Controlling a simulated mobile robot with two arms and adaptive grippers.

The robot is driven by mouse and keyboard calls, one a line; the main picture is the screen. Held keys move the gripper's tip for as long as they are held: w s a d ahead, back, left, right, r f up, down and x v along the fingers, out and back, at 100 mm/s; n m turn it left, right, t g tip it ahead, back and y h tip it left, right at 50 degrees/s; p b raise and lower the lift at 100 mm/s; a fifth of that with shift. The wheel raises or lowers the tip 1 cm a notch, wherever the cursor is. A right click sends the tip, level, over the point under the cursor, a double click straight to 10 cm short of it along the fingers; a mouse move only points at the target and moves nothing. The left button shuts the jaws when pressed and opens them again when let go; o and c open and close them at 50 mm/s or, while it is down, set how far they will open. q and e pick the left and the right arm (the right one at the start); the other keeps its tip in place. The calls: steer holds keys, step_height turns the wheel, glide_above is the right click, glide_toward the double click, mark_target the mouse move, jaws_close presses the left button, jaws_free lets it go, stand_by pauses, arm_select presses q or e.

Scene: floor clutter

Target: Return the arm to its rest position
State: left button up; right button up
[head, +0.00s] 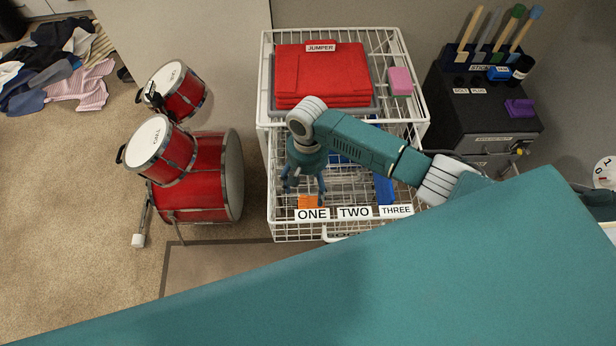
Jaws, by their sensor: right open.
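My right arm (365,152) comes in from the right and reaches over the white wire basket unit (277,190). My right gripper (303,188) points down over the left part of the pulled-out wire drawer, above the label ONE. Its fingers are spread and I see nothing held between them. An orange item (309,202) lies in the drawer just below the fingers; whether they touch it I cannot tell. Blue items (384,188) lie farther right in the drawer, partly hidden by my arm. My left gripper is not in view.
A folded red jumper (322,75) and a pink block (400,81) sit on top of the unit. A red drum set (190,165) stands to the left. A black cabinet (482,110) with tools stands right. Clothes (60,65) lie on the carpet, far left.

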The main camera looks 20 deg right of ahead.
steer(key=shift+w+d+r, duration=0.1)
steer(key=shift+r, duration=1.05)
steer(key=shift+w+r, duration=0.1)
steer(key=shift+r, duration=1)
